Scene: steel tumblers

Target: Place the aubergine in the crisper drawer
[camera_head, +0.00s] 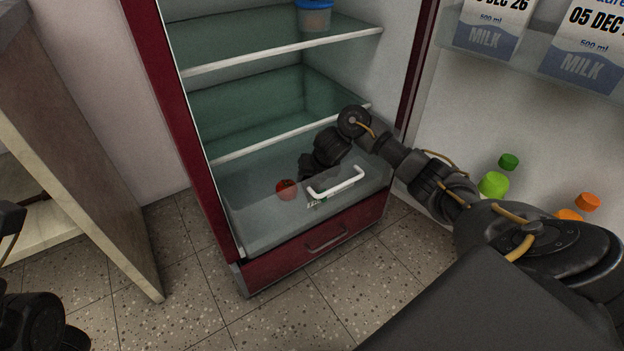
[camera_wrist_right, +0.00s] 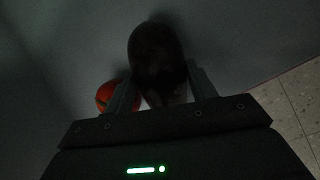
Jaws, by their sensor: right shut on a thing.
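The crisper drawer (camera_head: 255,225) is the clear bin at the bottom of the fridge, with a white handle (camera_head: 337,181) on its front. My right gripper (camera_wrist_right: 163,88) reaches down into the drawer area, behind its clear front in the head view. It is shut on the aubergine (camera_wrist_right: 155,48), a dark, rounded thing between the fingers in the wrist view. In the head view the aubergine is hard to make out behind the arm and clear front. I cannot tell whether it touches the drawer floor. My left gripper is not clearly seen; only dark parts of my left arm show.
A red tomato (camera_head: 287,189) lies in the drawer left of my right gripper, close to its finger in the wrist view (camera_wrist_right: 106,96). Glass shelves (camera_head: 290,133) are above. A blue-lidded tub (camera_head: 314,15) stands on the top one. The open door holds milk cartons (camera_head: 585,55) and bottles (camera_head: 494,184).

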